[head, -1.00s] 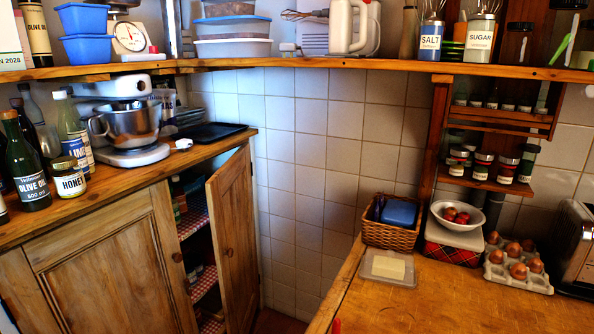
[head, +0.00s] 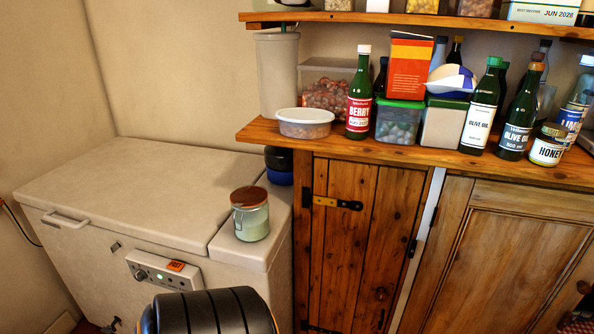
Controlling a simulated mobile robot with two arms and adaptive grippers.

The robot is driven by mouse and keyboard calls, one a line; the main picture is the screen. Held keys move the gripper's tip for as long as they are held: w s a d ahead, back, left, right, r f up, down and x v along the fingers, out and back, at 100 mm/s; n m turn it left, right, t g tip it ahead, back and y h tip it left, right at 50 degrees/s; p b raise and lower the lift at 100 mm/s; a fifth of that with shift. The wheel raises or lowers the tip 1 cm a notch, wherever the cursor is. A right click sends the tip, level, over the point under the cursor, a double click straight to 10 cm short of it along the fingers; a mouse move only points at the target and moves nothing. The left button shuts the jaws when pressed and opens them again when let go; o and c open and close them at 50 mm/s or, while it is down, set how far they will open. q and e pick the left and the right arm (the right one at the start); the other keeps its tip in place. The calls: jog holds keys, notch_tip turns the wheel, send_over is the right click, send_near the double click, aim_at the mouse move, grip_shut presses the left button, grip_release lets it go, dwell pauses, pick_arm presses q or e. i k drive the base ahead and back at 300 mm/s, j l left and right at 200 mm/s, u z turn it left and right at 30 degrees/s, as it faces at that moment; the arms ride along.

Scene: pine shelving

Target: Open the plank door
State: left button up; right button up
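The plank door (head: 340,240) is upright brown boards under the wooden counter, right of the white chest freezer. It looks closed in its frame. The bottom of the door is cut off by the picture edge. Neither of my grippers is in view. A black, ribbed rounded part, which looks like my own arm, shows at the bottom left of the middle.
The chest freezer (head: 130,205) stands left of the door, with a glass jar (head: 251,215) on its right part. Bottles, tubs and a honey jar (head: 547,146) crowd the counter (head: 420,152) above. A panelled cupboard door (head: 500,250) adjoins on the right.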

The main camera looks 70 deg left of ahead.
aim_at(344, 198)
jog(key=u, duration=1.65)
